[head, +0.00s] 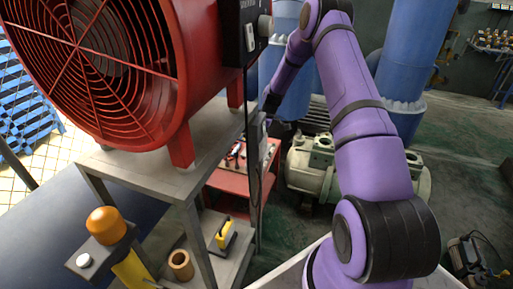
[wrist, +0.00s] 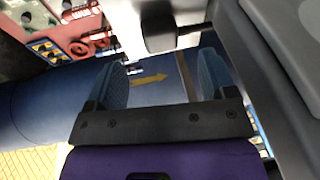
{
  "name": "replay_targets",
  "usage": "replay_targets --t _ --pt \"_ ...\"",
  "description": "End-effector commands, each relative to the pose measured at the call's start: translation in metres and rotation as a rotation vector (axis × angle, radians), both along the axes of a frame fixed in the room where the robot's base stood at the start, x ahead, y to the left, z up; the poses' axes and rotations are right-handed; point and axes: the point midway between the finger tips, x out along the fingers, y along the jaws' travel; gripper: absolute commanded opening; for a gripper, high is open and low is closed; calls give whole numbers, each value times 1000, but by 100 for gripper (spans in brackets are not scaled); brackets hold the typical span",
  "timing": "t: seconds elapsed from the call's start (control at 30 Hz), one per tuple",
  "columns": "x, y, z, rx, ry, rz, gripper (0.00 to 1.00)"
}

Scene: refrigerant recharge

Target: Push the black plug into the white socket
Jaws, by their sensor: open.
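My gripper (wrist: 163,78) is open in the wrist view, its two blue-grey fingers wide apart with nothing gripped between them. In the head view my purple arm reaches away behind the fan's black control box (head: 240,32), and I cannot make out the gripper's fingers there. A dark blocky shape (wrist: 172,28) lies beyond the fingers in the wrist view; I cannot tell whether it is the black plug. A small pale fitting (head: 265,25) sticks out from the box's right side; I cannot tell whether it is the white socket. A thin dark cable hangs below the box.
The large red fan (head: 180,90) stands on a grey metal table (head: 150,172), left of my arm. A red cart (head: 235,180) with tools and a pale pump (head: 305,165) stand behind. A dark grey body (wrist: 262,85) fills the wrist view's right side, close to the fingers.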

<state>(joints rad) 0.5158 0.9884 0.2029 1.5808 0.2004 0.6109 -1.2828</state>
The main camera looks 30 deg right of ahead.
Motion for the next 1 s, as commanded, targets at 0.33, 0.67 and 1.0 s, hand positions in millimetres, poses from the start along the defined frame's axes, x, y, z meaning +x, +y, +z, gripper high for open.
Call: replay_targets --t 0.33,0.67,1.0 --pt "1 5 -16 1 2 2 77" --pt "5 15 -50 -1 1 0 77" --pt "5 15 -50 1 0 1 68"
